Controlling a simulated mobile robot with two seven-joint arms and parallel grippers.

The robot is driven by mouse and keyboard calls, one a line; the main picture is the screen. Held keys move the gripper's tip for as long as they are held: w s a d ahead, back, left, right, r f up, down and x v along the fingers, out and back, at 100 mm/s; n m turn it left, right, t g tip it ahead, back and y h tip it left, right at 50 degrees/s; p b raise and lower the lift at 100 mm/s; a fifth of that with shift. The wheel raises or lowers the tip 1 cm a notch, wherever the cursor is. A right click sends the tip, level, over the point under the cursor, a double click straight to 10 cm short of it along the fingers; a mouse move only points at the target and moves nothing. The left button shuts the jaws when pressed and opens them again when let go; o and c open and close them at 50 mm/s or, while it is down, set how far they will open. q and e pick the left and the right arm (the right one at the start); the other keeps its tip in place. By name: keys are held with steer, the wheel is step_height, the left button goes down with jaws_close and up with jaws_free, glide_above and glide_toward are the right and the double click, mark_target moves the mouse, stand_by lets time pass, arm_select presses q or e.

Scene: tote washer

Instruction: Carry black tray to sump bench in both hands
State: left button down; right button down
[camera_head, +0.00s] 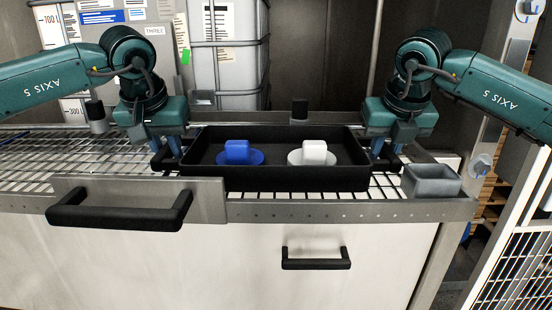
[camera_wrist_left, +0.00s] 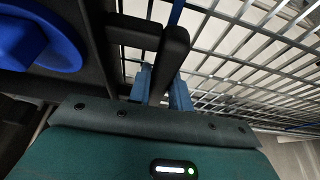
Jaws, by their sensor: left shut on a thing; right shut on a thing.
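The black tray (camera_head: 274,182) is over the wire-grid bench top (camera_head: 50,160), near its front edge; I cannot tell whether it touches the grid. Inside it are a blue round piece with a block-shaped top (camera_head: 238,153) on the left and a white one (camera_head: 313,153) on the right. My left gripper (camera_head: 168,158) is shut on the tray's left handle, which shows in the left wrist view as a black bar (camera_wrist_left: 150,35) between the fingers (camera_wrist_left: 160,90). My right gripper (camera_head: 384,160) is at the tray's right end, shut on the handle there, mostly hidden by the gripper.
A small grey bin (camera_head: 431,181) stands just right of the tray. A metal panel with a black handle (camera_head: 120,208) is at the front left, and a drawer handle (camera_head: 316,258) is below. White containers (camera_head: 228,60) stand behind. The grid left of the tray is clear.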

arm_select(q)
steer(key=shift+r, duration=0.2)
arm_select(e)
steer(key=shift+r, duration=0.15)
